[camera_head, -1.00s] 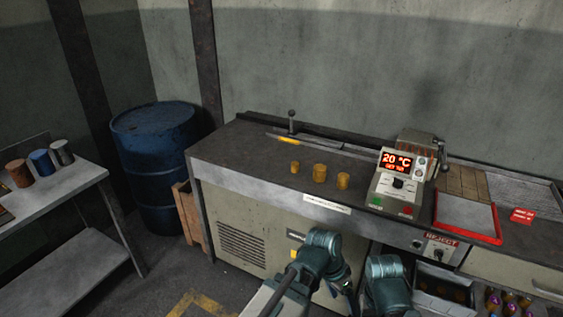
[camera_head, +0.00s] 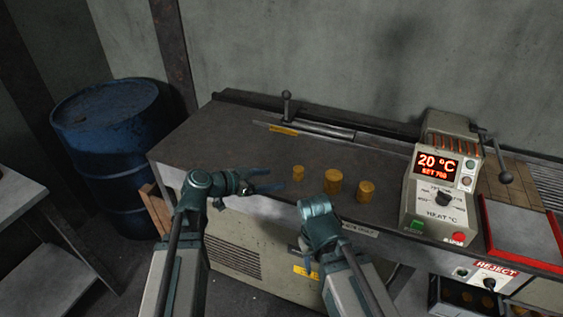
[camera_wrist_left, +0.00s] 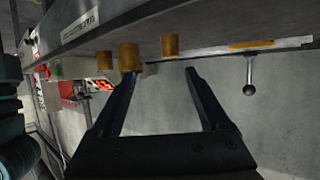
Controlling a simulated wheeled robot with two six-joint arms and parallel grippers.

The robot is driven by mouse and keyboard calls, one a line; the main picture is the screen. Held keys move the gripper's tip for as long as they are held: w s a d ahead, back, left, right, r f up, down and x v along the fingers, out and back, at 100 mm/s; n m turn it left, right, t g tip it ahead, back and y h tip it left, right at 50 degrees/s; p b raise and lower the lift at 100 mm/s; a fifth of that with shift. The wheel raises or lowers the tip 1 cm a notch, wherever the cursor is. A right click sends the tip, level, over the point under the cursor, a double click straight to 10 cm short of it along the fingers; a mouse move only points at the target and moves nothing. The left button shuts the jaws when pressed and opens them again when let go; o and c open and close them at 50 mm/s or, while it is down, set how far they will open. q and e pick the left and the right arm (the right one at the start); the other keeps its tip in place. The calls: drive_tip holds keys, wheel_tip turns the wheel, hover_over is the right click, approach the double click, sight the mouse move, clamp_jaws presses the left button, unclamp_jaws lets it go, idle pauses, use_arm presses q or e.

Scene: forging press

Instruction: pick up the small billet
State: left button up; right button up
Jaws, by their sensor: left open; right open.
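Three yellow-brown billets stand upright in a row on the dark bench top. The small billet (camera_head: 298,173) is the left one; the middle billet (camera_head: 333,181) is the largest, and the right billet (camera_head: 365,191) is medium. My left gripper (camera_head: 276,180) is open and empty, its fingers pointing right at the small billet, just short of it. The left wrist view is upside down: the small billet (camera_wrist_left: 170,45) shows beyond the gap between the fingers (camera_wrist_left: 163,73), and the middle billet (camera_wrist_left: 129,57) beyond one fingertip. My right gripper (camera_head: 306,262) is open, low before the bench front.
The heater control box (camera_head: 437,196) reads 20 °C and stands right of the billets. A rail with a knobbed lever (camera_head: 287,96) runs behind them. A red-edged tray (camera_head: 520,232) lies further right. A blue drum (camera_head: 112,150) stands left of the bench.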

sight(294, 170)
use_arm(q)
drive_tip(key=b+x, duration=0.1)
drive_tip(key=x, duration=0.1)
drive_tip(key=b+x, duration=0.1)
drive_tip(key=x, duration=0.2)
drive_tip(key=w+b+x, duration=0.1)
drive_tip(key=x, duration=0.1)
drive_tip(key=shift+w+a, duration=0.1)
drive_tip(key=shift+w, duration=0.4)
use_arm(e)
drive_tip(key=f, duration=0.3)
drive_tip(key=shift+w+a+f, duration=0.15)
drive_tip(key=shift+w+a, duration=0.05)
drive_tip(key=shift+w, duration=0.1)
use_arm(q)
drive_tip(key=shift+d+f, duration=0.1)
drive_tip(key=shift+d, duration=0.15)
drive_tip(key=b+x, duration=0.1)
drive_tip(key=x, duration=0.1)
drive_tip(key=b+x, duration=0.1)
drive_tip(key=x, duration=0.2)
drive_tip(key=shift+w+a, duration=0.15)
drive_tip(key=shift+w, duration=0.25)
use_arm(e)
drive_tip(key=shift+f, duration=0.95)
use_arm(q)
clamp_jaws()
